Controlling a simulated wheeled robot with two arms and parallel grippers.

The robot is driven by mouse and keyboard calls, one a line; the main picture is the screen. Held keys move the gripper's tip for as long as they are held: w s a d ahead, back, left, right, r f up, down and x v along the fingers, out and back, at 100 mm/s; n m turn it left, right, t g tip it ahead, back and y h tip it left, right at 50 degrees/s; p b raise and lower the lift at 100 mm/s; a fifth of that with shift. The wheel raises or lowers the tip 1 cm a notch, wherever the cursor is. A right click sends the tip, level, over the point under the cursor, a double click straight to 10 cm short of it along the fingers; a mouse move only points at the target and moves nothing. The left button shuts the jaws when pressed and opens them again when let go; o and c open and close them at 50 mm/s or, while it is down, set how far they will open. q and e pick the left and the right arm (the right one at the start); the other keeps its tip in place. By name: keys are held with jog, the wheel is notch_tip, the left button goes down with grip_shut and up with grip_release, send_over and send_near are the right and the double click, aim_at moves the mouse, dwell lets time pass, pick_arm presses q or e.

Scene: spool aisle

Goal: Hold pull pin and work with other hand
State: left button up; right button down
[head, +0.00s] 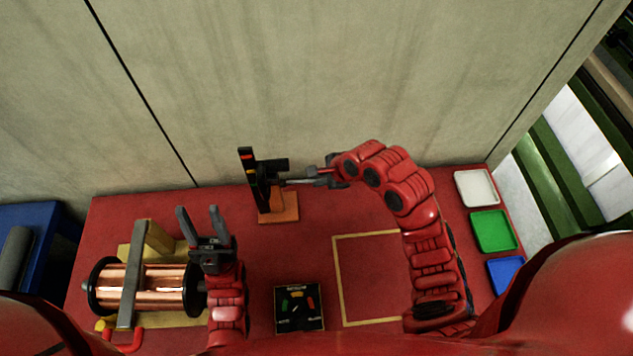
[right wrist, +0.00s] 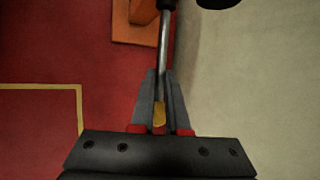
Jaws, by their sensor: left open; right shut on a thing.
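A black upright post (head: 257,185) stands on an orange base (head: 278,207) at the back of the red table. A thin grey pull pin (head: 290,182) sticks out of its right side. My right gripper (head: 318,178) is shut on the pin from the right. In the right wrist view the pin (right wrist: 164,45) runs between the closed fingers (right wrist: 160,95) towards the post, and a yellow piece (right wrist: 159,114) shows between them. My left gripper (head: 200,212) is open and empty, fingers pointing to the back wall, just right of the copper spool (head: 150,288).
The spool has black flanges, a grey bar (head: 132,290) across it and a red handle (head: 125,343) in front. A dark panel with coloured marks (head: 299,308) lies front centre. A yellow outlined square (head: 368,268) is empty. White (head: 476,188), green (head: 493,231) and blue (head: 506,274) trays line the right edge.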

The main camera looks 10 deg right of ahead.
dwell(0.3)
jog(key=shift+w+d+r, duration=0.1)
jog(key=shift+d, duration=1.5)
